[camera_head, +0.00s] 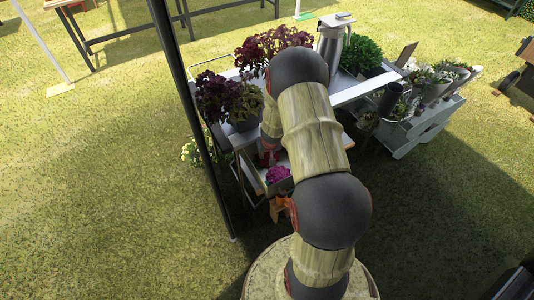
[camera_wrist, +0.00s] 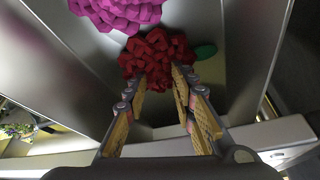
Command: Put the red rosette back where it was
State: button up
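The red rosette (camera_wrist: 157,56) lies in the upper middle of the wrist view, on or just above a grey metal surface (camera_wrist: 212,85). A pink rosette (camera_wrist: 117,12) is close beside it at the upper left. In the head view the pink rosette (camera_head: 278,174) shows left of my arm, on a lower shelf. My gripper is mostly hidden there behind my arm.
A green leaf (camera_wrist: 205,51) lies right of the red rosette. A light ledge (camera_wrist: 270,132) crosses below the fingers. In the head view, potted purple plants (camera_head: 225,98) and a metal jug (camera_head: 333,42) stand on the table. A dark pole (camera_head: 190,110) rises at the left.

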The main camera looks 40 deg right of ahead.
jog(key=o, duration=0.6)
jog(key=shift+f, duration=0.15)
jog(key=shift+r, duration=0.25)
jog(key=p+v, duration=0.5)
jog(key=v, duration=0.6)
jog(key=shift+s+r, duration=0.15)
jog(key=shift+r, duration=0.2)
jog(key=shift+a, duration=0.1)
